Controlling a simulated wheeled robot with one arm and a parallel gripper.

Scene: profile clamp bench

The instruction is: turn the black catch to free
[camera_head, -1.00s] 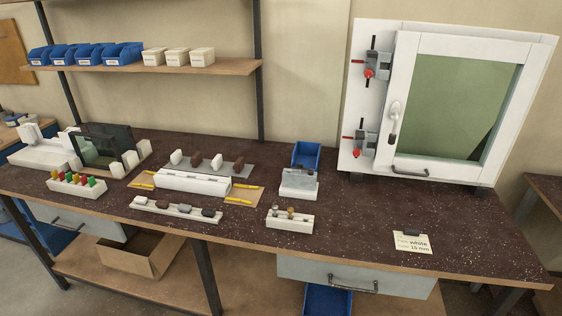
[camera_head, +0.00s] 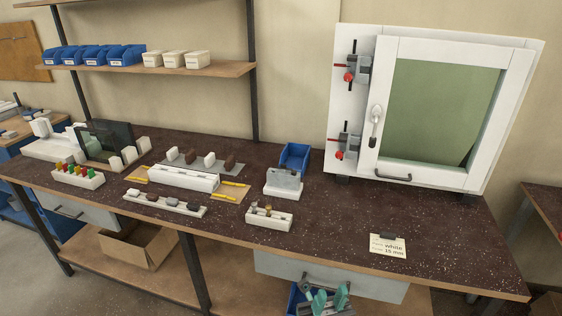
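A white framed unit with a green pane (camera_head: 445,105) stands at the back right of the bench. Its left panel carries an upper grey fitting (camera_head: 357,70) and a lower grey fitting (camera_head: 348,145). Each has a black upright bar and a red sideways lever. I cannot tell which black part is the catch, or how it is set.
A card (camera_head: 388,246) lies at the bench's right front. Blocks and a blue bin (camera_head: 295,157) stand further left. The bench before the framed unit is mostly clear.

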